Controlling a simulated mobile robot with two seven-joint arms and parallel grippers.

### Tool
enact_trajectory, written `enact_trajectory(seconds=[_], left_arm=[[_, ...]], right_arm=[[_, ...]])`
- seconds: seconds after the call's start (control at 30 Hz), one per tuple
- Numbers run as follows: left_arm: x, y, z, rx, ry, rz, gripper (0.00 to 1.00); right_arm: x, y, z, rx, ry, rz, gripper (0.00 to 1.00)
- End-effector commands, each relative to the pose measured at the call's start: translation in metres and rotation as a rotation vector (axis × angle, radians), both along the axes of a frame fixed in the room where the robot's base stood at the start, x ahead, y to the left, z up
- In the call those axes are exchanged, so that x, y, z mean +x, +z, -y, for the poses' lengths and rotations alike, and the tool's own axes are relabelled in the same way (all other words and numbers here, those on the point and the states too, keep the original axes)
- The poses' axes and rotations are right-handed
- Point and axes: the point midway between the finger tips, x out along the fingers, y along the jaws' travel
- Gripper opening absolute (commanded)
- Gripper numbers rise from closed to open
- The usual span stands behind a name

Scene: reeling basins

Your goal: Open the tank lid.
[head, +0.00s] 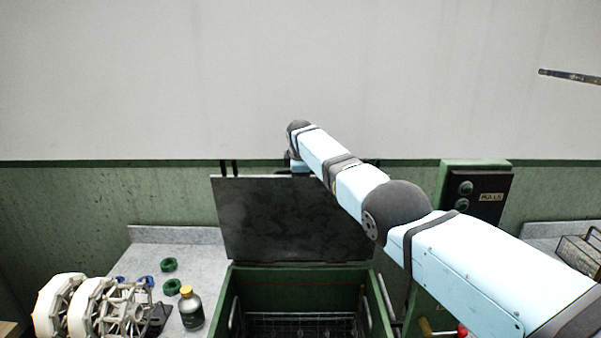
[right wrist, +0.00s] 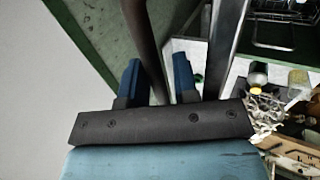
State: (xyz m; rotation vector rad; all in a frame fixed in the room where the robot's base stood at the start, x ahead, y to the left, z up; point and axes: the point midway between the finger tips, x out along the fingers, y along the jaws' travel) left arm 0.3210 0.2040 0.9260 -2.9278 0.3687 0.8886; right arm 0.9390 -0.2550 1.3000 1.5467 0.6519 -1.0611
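The tank (head: 250,274) is a green box at the bottom centre of the head view. Its dark grey lid (head: 290,222) stands up at the back edge, and the tank mouth is uncovered. My right arm reaches across to the top edge of the lid, where its gripper is mostly hidden behind my wrist. In the right wrist view my right gripper (right wrist: 158,82) has its two blue fingers apart. A dark bar (right wrist: 143,40), seemingly the lid's handle, runs between them near the left finger, with a gap to the right finger. My left gripper is not in view.
A wire basket (head: 300,325) sits inside the tank. Left of it, a counter (head: 205,237) holds white reels (head: 75,305), green rings (head: 169,265) and a yellow-capped bottle (head: 190,307). A control box (head: 478,190) stands at right. A wall is behind the lid.

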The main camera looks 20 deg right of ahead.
Motion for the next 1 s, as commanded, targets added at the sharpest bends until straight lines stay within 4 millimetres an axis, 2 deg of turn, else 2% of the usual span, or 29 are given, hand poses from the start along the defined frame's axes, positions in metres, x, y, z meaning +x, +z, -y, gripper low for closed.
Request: enact_trajectory(seconds=[0.33,0.53,0.77,1.0], left_arm=[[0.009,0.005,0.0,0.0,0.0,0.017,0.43],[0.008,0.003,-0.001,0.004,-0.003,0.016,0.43],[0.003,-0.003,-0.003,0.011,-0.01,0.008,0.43],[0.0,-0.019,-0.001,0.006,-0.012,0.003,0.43]], right_arm=[[0.0,0.002,0.0,0.0,0.0,0.003,0.39],[-0.002,0.008,-0.001,0.0,0.0,0.005,0.39],[-0.014,0.029,-0.004,0.0,0.0,0.007,0.39],[-0.038,0.074,-0.011,0.0,0.001,0.007,0.39]])
